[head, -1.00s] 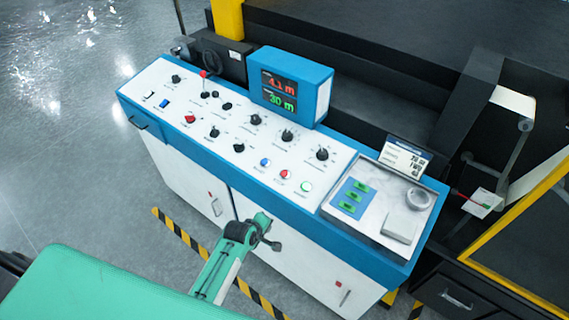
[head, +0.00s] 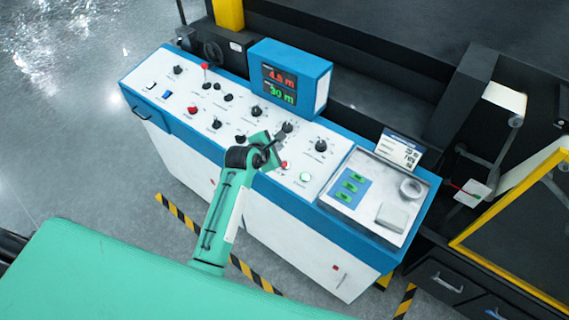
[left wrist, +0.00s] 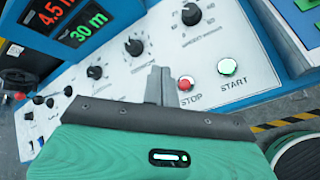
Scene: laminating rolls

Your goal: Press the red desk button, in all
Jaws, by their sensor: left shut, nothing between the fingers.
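The red button, labelled STOP, shows in the left wrist view (left wrist: 186,84) on the white control panel, left of the green START button (left wrist: 228,67). In the head view the red button (head: 284,165) shows just beside my gripper's wrist, and the green button (head: 305,177) is to its right. My left gripper (head: 278,142) is shut and empty over the panel. In the left wrist view its closed fingers (left wrist: 158,84) stand just left of the red button; I cannot tell whether they touch the panel. The right gripper is not in view.
The panel's knobs (head: 287,127) are close around my gripper. A display box (head: 318,95) stands behind, reading 4.5 m and 30 m. Another red control (head: 193,110) sits further left. A tray (head: 338,200) with green-marked items lies at the right of the desk.

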